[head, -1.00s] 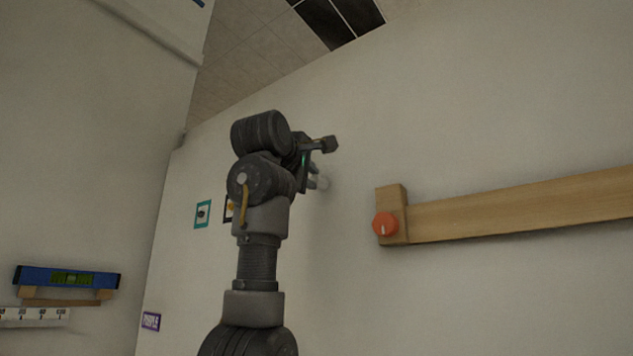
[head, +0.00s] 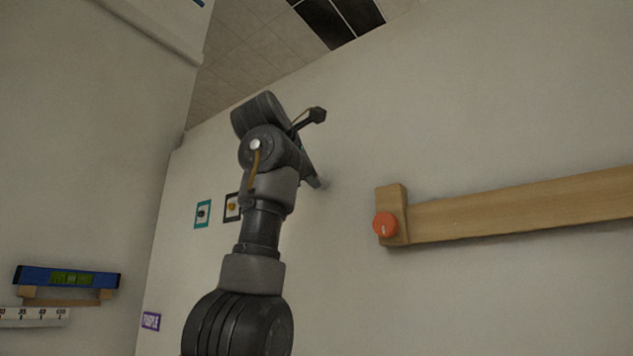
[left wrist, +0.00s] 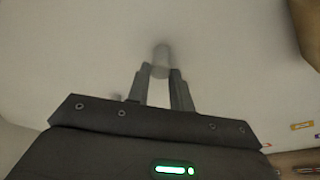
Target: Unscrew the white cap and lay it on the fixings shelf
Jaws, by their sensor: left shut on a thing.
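The white cap (left wrist: 161,58) shows in the left wrist view as a small pale cylinder against the pale wall. My left gripper (left wrist: 160,72) is shut on it, with one finger on each side. In the head view my left gripper (head: 316,182) is at the wall, left of the wooden rail, and mostly hidden behind my own wrist. Only a pale bit of the cap shows there. I cannot tell whether the cap is still on its thread. I cannot make out a shelf that is surely the fixings shelf. My right gripper is not in view.
A wooden rail (head: 520,207) with an orange knob (head: 385,225) runs along the wall to the right. A blue level (head: 66,278) rests on a small wooden ledge (head: 62,301) at far left.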

